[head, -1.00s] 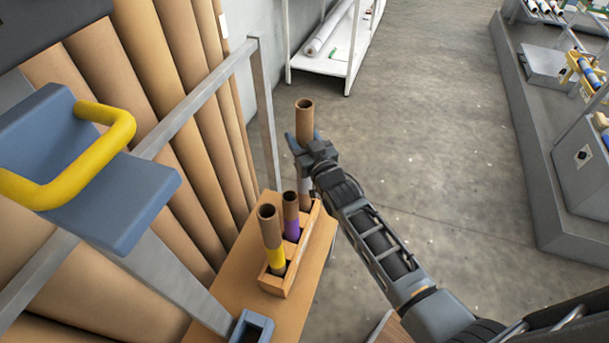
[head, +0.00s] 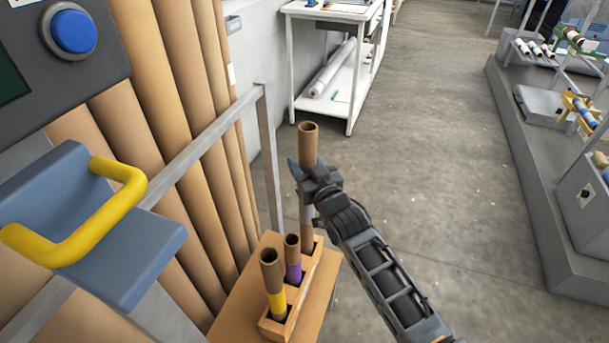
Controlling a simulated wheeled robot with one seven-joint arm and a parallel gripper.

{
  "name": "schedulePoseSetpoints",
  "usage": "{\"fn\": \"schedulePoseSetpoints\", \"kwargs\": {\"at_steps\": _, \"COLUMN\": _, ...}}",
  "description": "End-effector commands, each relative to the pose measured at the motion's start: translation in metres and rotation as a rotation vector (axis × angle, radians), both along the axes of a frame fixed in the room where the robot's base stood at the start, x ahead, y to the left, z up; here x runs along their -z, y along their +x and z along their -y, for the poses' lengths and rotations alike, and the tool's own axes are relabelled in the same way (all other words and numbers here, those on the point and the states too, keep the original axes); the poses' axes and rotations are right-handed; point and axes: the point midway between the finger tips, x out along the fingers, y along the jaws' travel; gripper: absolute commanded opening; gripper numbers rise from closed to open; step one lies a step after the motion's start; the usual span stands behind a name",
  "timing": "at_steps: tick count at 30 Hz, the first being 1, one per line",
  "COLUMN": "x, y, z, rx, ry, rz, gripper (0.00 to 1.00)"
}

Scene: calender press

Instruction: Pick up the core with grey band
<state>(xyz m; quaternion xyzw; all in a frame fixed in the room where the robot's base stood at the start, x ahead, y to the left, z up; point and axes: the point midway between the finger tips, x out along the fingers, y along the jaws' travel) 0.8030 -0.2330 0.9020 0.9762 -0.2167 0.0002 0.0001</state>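The core with the grey band (head: 308,143) is a brown cardboard tube standing upright at the far end of the wooden rack (head: 312,275). My gripper (head: 304,180) is shut around it below its open top. The grey band shows just below the fingers. The tube rises well above the other cores, and its lower end is at or in the far slot; I cannot tell whether it is clear of it. A core with a purple band (head: 292,246) stands in the middle slot. A core with a yellow band (head: 270,270) stands in the near slot.
The rack sits on a small brown table (head: 245,285). A blue block with a yellow handle (head: 128,178) and a metal rail (head: 205,140) are at left, before large brown rolls. A white shelf (head: 345,75) stands behind.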

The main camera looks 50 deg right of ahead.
Motion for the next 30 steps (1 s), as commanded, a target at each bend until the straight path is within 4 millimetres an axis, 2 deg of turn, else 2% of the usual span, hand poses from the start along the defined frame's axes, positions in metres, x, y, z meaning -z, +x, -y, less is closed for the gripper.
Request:
{"fn": "schedulePoseSetpoints", "kwargs": {"at_steps": 1, "x": -0.013, "y": 0.001, "z": -0.001, "rx": -0.003, "ry": -0.002, "rz": 0.004, "gripper": 0.00}}
{"fn": "schedulePoseSetpoints", "kwargs": {"at_steps": 3, "x": -0.027, "y": 0.000, "z": -0.001, "rx": -0.002, "ry": -0.002, "rz": 0.004, "gripper": 0.00}}
{"fn": "schedulePoseSetpoints", "kwargs": {"at_steps": 15, "x": -0.102, "y": 0.000, "z": 0.000, "rx": 0.000, "ry": -0.002, "rz": 0.005, "gripper": 0.00}}
{"fn": "schedulePoseSetpoints", "kwargs": {"at_steps": 21, "x": -0.118, "y": 0.000, "z": 0.000, "rx": 0.000, "ry": 0.000, "rz": 0.001, "gripper": 0.00}}
{"fn": "schedulePoseSetpoints", "kwargs": {"at_steps": 30, "x": -0.121, "y": 0.000, "z": 0.000, "rx": 0.000, "ry": 0.000, "rz": 0.000, "gripper": 0.00}}
